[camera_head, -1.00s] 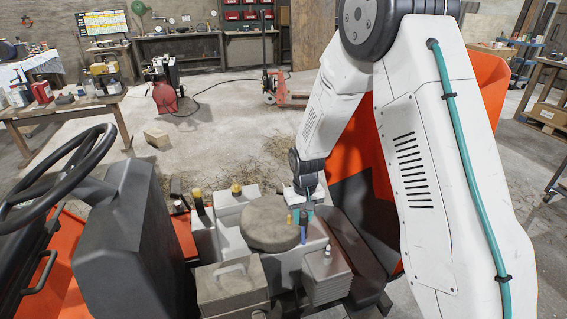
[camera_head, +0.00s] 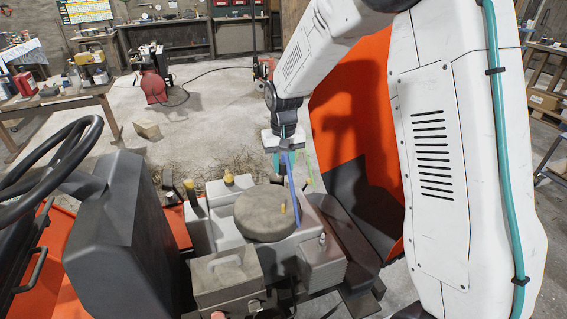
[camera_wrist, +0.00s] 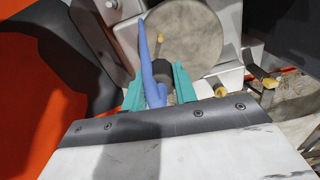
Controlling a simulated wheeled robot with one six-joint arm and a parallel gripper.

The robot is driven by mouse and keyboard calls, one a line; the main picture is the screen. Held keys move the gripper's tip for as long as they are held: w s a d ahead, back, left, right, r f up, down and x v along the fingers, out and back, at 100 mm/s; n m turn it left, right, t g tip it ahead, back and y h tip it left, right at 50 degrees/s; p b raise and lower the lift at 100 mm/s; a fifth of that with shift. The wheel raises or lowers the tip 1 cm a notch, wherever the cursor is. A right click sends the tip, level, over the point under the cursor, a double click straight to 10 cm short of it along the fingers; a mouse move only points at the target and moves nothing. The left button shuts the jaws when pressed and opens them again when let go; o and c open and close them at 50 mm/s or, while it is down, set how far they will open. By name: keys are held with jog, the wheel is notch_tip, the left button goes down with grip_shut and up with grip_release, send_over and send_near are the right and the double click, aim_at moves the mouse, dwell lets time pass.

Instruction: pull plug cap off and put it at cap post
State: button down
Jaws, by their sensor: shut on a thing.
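In the head view my gripper (camera_head: 286,158) is raised above the grey machine top, and the cap cannot be made out there. A long blue piece (camera_wrist: 147,62) runs past the fingers; in the head view this blue piece (camera_head: 293,190) slants down to the machine. Yellow-topped posts stand on the machine (camera_head: 228,179) (camera_head: 189,184). I cannot tell which is the cap post.
A grey box (camera_head: 226,272) with a handle stands nearer. The steering wheel (camera_head: 60,165) and dark column (camera_head: 130,215) are at the left.

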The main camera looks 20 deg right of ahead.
jog(key=shift+f, duration=0.3)
send_over(283, 205)
jog(key=shift+f, duration=5.65)
jog(key=shift+f+n, duration=0.15)
jog(key=shift+n, duration=0.15)
jog(key=shift+f, duration=2)
jog(key=c, duration=1)
grip_release()
jog(key=shift+c, duration=0.2)
